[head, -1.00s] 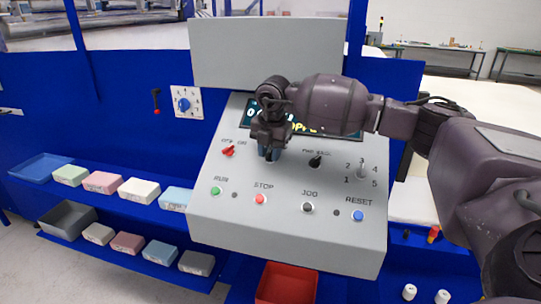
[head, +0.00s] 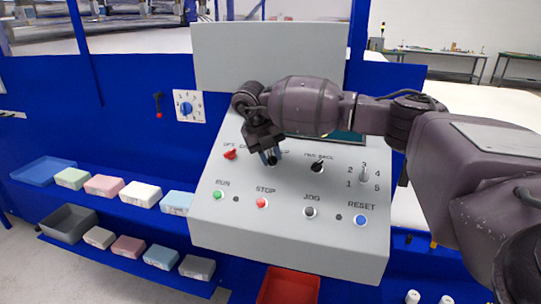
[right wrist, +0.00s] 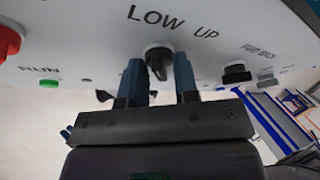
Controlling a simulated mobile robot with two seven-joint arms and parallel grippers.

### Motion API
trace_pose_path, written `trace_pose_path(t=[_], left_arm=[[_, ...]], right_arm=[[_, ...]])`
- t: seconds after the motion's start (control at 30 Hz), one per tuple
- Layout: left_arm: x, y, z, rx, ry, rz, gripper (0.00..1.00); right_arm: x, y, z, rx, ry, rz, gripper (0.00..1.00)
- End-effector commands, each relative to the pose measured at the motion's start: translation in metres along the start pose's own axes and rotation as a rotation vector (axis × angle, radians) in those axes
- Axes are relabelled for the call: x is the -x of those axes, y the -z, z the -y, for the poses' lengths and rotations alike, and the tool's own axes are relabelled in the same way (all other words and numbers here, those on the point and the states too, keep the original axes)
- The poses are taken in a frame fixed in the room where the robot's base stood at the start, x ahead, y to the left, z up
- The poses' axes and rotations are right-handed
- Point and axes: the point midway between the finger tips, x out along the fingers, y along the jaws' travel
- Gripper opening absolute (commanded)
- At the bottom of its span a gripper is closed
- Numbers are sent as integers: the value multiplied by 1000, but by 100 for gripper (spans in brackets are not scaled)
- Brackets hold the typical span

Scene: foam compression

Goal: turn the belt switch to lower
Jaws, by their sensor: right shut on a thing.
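The belt switch is a black knob (right wrist: 157,66) under the LOW and UP labels on the sloping grey control panel (head: 290,240). In the right wrist view the knob sits between the two blue fingers of my right gripper (right wrist: 158,82). My right gripper (head: 270,156) is shut on the knob, with its body tilted to the left in the head view. The fingers mostly hide the knob in the head view. My left gripper is in neither view.
On the panel, a red switch (head: 230,154) is left of my gripper and the black FWD/BACK knob (head: 318,165) is to the right. RUN, STOP, JOG and RESET buttons line the front. Foam blocks (head: 140,192) lie on blue shelves at left. A red bin (head: 290,285) stands below.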

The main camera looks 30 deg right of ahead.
Motion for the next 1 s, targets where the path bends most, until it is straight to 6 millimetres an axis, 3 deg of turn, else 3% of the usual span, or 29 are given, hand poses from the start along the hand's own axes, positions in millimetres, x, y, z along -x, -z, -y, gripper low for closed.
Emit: trace_pose_path(t=[0.73,0.77,0.8,1.0], left_arm=[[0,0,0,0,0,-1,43],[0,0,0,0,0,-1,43],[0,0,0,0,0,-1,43],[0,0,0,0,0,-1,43]], right_arm=[[0,0,-1,81,38,0,5],[0,0,-1,81,38,0,31],[0,0,-1,81,38,0,36],[0,0,-1,80,37,0,36]])
